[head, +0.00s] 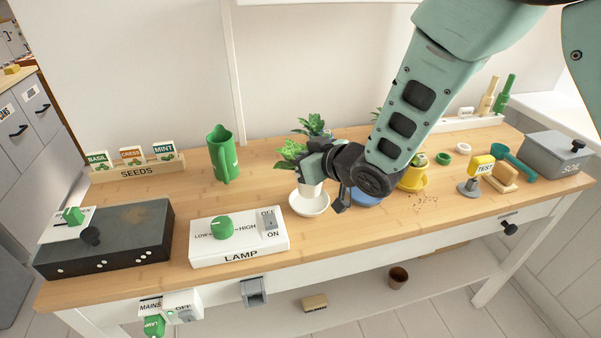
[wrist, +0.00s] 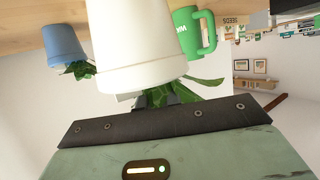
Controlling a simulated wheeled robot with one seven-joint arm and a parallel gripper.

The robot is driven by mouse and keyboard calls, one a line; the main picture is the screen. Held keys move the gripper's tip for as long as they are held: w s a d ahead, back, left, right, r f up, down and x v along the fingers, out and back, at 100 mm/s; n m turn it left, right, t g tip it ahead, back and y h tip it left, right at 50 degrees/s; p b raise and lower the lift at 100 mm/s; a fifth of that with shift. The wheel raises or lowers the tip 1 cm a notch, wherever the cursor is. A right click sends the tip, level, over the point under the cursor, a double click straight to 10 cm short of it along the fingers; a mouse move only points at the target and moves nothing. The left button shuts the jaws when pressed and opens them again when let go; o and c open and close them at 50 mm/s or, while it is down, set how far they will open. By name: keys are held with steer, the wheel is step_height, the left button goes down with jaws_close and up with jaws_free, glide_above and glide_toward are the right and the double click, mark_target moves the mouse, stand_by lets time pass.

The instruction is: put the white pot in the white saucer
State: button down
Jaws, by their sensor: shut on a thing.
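The white pot (head: 310,189) with a leafy green plant (head: 291,154) is upright at the white saucer (head: 309,206), its base within the saucer's outline. I cannot tell whether the base touches the saucer. My gripper (head: 322,168) is shut on the white pot from the right and hides part of it. In the wrist view the white pot (wrist: 145,45) fills the upper middle, close to my gripper (wrist: 165,98). The saucer cannot be made out in the wrist view.
A blue saucer (head: 367,197) lies just right, partly behind my arm. A blue pot (wrist: 63,45) with a plant stands nearby. A green mug (head: 222,155) is to the left, the lamp box (head: 238,243) in front left, a yellow pot (head: 412,179) to the right.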

steer(key=shift+f, duration=1.7)
steer(key=shift+f, duration=0.1)
steer(key=c, duration=1.6)
jaws_free()
steer(key=v, duration=1.2)
steer(key=shift+b, duration=0.3)
